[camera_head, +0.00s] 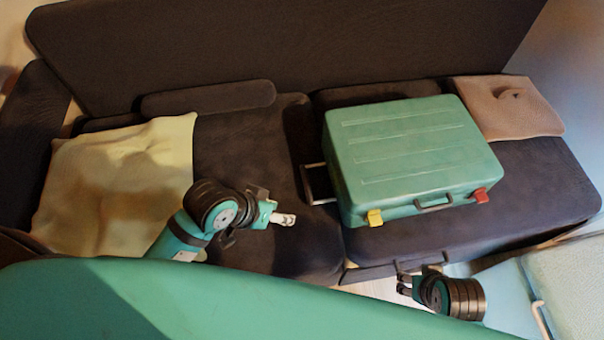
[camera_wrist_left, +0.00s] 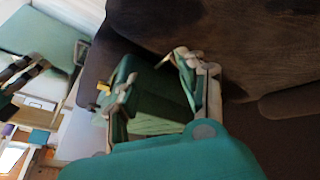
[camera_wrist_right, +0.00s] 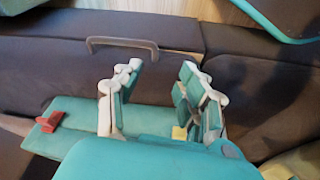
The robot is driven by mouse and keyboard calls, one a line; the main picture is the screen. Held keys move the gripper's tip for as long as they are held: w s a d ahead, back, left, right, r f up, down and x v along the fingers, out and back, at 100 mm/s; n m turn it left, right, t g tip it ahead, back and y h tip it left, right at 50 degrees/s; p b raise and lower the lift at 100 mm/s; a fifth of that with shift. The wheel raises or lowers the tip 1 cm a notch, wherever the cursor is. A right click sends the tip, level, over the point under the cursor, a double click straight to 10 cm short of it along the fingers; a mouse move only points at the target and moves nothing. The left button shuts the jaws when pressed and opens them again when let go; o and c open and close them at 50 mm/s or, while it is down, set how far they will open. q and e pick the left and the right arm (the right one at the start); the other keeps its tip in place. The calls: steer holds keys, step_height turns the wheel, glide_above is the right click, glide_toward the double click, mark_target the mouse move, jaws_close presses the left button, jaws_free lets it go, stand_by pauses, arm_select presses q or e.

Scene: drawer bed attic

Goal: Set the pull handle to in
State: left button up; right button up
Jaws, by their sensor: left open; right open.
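A green suitcase (camera_head: 415,150) lies flat on the right part of the dark sofa. Its pull handle (camera_head: 309,184), a thin metal frame, sticks out from its left side over the sofa seat. My left gripper (camera_head: 288,219) is open and empty, a little left of and in front of the pull handle, apart from it. In the left wrist view the suitcase (camera_wrist_left: 150,103) shows between and behind the fingers. My right gripper (camera_head: 403,284) is open and empty in front of the sofa. The right wrist view shows the suitcase (camera_wrist_right: 75,112) beyond its fingers.
The suitcase front has a yellow latch (camera_head: 375,217), a red latch (camera_head: 480,195) and a carry handle (camera_head: 434,206). A yellow cloth (camera_head: 115,165) lies at the left, a pink pillow (camera_head: 515,115) at the right. A brown handle (camera_wrist_right: 122,42) is on the sofa's front.

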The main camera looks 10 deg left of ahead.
arm_select(q)
steer(key=w+a+r+n+g+h, duration=0.2)
steer(key=w+a+n, duration=0.5)
steer(key=w, duration=0.5)
arm_select(e)
step_height(320, 180, down, 17)
steer(key=s+g, duration=0.1)
steer(key=s, duration=0.2)
arm_select(q)
steer(key=b, duration=0.2)
glide_toward(305, 182)
steer(key=b+x, duration=0.2)
steer(key=x, duration=0.6)
steer(key=shift+s+b, duration=0.1)
steer(key=shift+b, duration=0.2)
steer(key=shift+d+f, duration=0.15)
steer(key=shift+f, duration=0.15)
arm_select(e)
step_height(305, 182, up, 15)
steer(key=w, duration=0.2)
steer(key=shift+d+r+t, duration=0.15)
steer(key=shift+r+t, duration=0.05)
steer(key=shift+t, duration=0.2)
arm_select(q)
jaws_close()
